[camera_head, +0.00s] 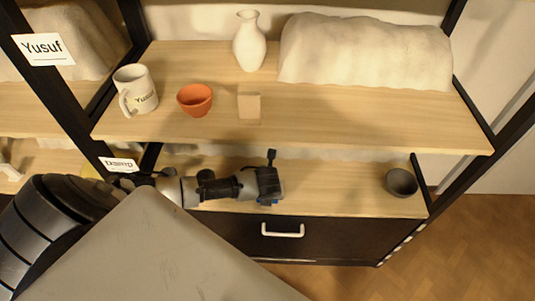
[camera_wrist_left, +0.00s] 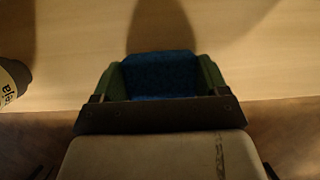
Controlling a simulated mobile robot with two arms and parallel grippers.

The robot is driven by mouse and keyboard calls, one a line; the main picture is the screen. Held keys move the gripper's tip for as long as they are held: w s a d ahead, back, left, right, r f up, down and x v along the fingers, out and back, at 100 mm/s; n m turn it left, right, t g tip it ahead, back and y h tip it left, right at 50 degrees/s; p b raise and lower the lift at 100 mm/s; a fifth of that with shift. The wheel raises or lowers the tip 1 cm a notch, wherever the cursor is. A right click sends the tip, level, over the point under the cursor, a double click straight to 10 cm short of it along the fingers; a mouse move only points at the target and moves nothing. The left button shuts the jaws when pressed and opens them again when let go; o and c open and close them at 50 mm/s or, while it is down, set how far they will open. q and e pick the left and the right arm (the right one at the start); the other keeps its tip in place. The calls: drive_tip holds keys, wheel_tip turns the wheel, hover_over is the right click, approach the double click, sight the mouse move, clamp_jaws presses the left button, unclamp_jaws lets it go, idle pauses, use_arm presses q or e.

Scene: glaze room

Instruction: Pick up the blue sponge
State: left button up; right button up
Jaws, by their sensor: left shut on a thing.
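The blue sponge (camera_wrist_left: 160,74) sits between the two fingers of my left gripper (camera_wrist_left: 160,80) in the left wrist view. The fingers are shut on its sides. In the head view my left gripper (camera_head: 268,184) reaches over the lower shelf board, and only a small blue bit of the sponge (camera_head: 267,202) shows below it. A shadow lies on the board beyond the sponge. I cannot tell whether the sponge touches the board or is just above it. My right gripper is not in view.
The upper shelf (camera_head: 330,125) holds a white mug (camera_head: 134,92), a terracotta pot (camera_head: 195,99), a small beige block (camera_head: 249,106), a white vase (camera_head: 249,42) and a covered bulky form (camera_head: 365,55). A dark bowl (camera_head: 401,182) stands at the lower shelf's right. Bare board (camera_head: 335,190) lies between.

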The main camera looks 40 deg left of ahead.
use_arm(q)
drive_tip(key=shift+r, duration=0.15)
wheel_tip(320, 180, up, 4)
drive_tip(key=shift+r+p, duration=0.2)
drive_tip(key=shift+p, duration=0.35)
drive_tip(key=s+d+r, duration=0.2)
drive_tip(key=s, duration=0.1)
drive_tip(key=s+d+r+p, duration=0.1)
drive_tip(key=s+d+r, duration=0.1)
drive_tip(key=s, duration=0.1)
drive_tip(key=s+d+r, duration=0.2)
drive_tip(key=s, duration=0.2)
drive_tip(key=shift+r+p, duration=0.2)
drive_tip(key=shift+p, duration=0.15)
drive_tip(key=o, duration=0.4)
drive_tip(key=c, duration=0.3)
drive_tip(key=shift+c, duration=0.2)
